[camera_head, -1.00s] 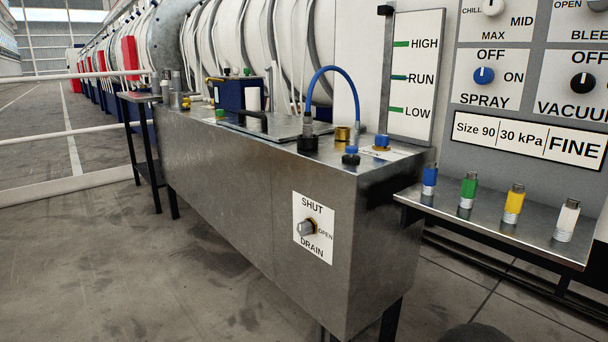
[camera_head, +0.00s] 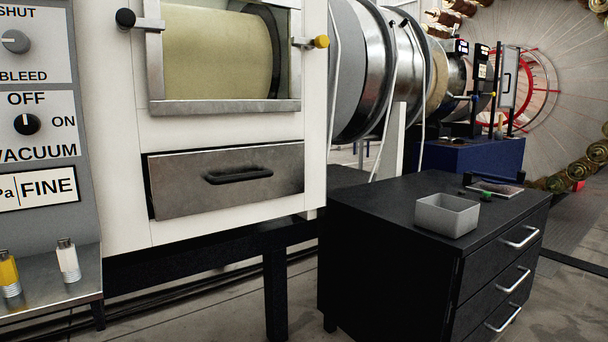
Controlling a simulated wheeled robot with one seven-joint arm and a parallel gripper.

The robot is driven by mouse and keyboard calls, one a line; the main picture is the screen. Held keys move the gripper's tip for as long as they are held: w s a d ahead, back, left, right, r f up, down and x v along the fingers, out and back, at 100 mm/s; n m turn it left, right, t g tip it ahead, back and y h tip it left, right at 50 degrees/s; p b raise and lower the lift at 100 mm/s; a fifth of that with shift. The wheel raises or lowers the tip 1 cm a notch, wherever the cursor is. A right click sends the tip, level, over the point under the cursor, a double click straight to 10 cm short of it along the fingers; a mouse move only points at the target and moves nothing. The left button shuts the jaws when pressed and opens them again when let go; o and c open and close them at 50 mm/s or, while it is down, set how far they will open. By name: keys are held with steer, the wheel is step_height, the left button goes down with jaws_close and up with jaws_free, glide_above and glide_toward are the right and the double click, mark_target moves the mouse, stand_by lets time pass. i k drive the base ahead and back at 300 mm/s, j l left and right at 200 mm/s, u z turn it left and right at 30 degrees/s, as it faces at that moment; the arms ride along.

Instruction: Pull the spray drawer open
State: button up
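The spray drawer is most likely the grey metal drawer front (camera_head: 185,190) in the white cabinet, below the window; no label shows on it. It has a black bar handle (camera_head: 238,175) across its middle. The drawer looks shut or nearly so, with a dark gap along its top and left edge. My gripper is not in view, so its distance from the handle cannot be told.
A black cabinet (camera_head: 385,255) with silver-handled drawers stands to the right, a grey open box (camera_head: 446,215) on top. A metal shelf (camera_head: 50,300) with yellow and white fittings juts out at lower left. Floor shows between them.

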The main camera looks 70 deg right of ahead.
mark_target(182, 184)
steer(key=z, duration=1.75)
